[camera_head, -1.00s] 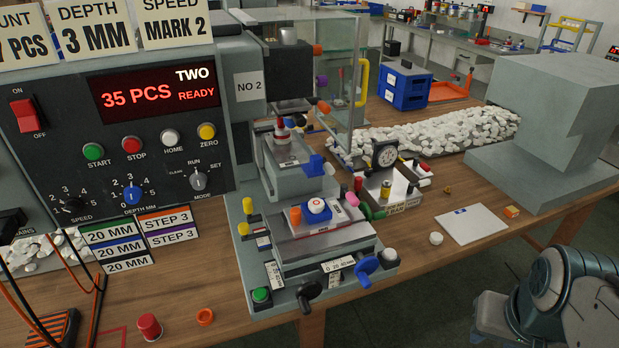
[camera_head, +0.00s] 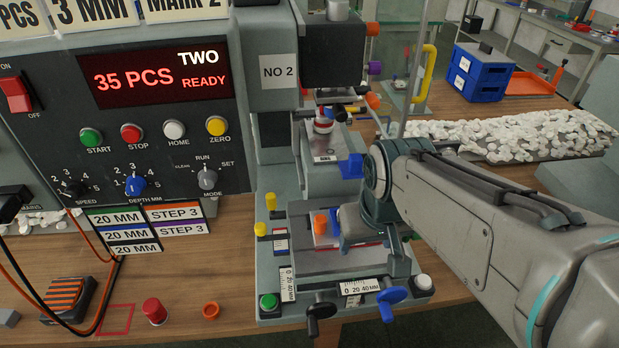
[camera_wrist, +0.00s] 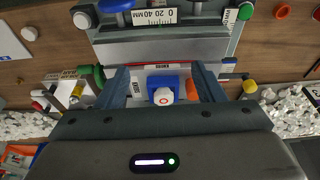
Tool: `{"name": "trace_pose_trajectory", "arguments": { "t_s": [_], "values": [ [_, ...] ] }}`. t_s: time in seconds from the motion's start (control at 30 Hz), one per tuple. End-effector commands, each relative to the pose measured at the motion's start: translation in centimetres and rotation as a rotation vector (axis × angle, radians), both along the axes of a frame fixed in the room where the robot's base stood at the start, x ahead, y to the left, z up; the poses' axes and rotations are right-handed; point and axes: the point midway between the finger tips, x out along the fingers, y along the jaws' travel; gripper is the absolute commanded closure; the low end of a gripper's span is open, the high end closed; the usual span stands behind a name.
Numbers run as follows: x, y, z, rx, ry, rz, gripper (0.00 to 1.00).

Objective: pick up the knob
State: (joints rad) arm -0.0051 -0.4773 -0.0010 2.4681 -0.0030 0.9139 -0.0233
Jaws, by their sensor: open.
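A white round knob with a red ring mark (camera_wrist: 163,96) sits in a blue holder (camera_wrist: 178,80) on the printer's work stage. In the wrist view my gripper (camera_wrist: 162,72) is open, with one finger on each side of the blue holder and the knob between them, nothing gripped. I cannot tell the exact height of the fingertips over the stage. In the head view my arm and gripper cover the knob, and only a blue edge of the holder shows beside an orange piece (camera_head: 320,223).
Blue (camera_head: 391,296) and black (camera_head: 320,311) handwheels stick out at the stage's front. The pad head (camera_head: 323,125) hangs behind the stage. Yellow knobs (camera_head: 271,201) stand at its left. Another white round piece (camera_wrist: 28,33) lies on the bench.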

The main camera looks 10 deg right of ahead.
Motion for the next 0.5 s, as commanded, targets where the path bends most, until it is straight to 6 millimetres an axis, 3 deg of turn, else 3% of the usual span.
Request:
{"name": "trace_pose_trajectory", "arguments": {
  "t_s": [0.23,0.5],
  "values": [
    [6.1,0.0,5.0,-0.038,0.113,0.213,0.38],
    [11.8,0.4,7.5,-0.056,0.213,0.44,0.38]
  ]
}}
